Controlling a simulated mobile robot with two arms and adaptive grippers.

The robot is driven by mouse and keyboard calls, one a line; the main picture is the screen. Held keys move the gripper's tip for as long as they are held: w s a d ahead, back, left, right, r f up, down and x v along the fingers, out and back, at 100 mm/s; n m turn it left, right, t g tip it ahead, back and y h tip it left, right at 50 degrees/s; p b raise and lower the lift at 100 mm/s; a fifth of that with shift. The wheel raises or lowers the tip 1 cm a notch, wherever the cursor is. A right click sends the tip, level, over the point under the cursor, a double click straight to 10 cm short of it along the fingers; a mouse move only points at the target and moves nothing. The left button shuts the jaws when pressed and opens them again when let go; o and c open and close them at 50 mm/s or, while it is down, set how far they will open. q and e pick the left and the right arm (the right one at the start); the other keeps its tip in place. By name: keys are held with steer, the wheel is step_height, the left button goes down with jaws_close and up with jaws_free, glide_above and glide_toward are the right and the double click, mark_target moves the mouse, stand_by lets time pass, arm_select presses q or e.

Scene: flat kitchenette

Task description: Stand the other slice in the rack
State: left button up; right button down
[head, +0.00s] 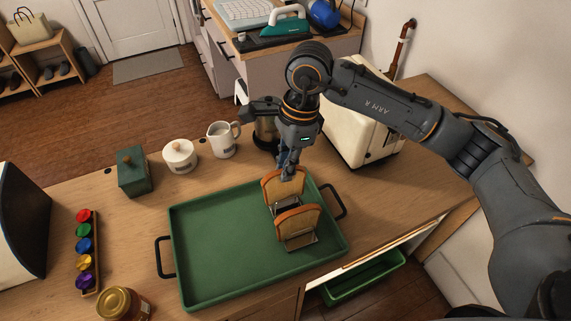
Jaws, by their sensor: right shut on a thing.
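A small metal toast rack (302,243) stands on the green tray (215,250), toward its right side. One slice of bread (298,222) stands upright at the near end of the rack. The other slice (282,188) is upright at the rack's far end, with its top edge in my right gripper (289,174). My right gripper comes down from above and is shut on that slice. I cannot tell whether its lower edge rests fully in the rack, as the near parts hide it. My left gripper is not in view.
A cream toaster (358,135) stands right of the tray, partly behind my right arm. A white mug (222,140), a white lidded pot (179,156) and a green box (133,172) line the far edge. A jar (122,303) and coffee-pod holder (89,252) are at left. The tray's left half is clear.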

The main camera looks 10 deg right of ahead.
steer(key=c, duration=1.3)
jaws_free()
steer(key=shift+r+p, duration=1.7)
steer(key=shift+r, duration=2.35)
steer(key=shift+s, duration=0.1)
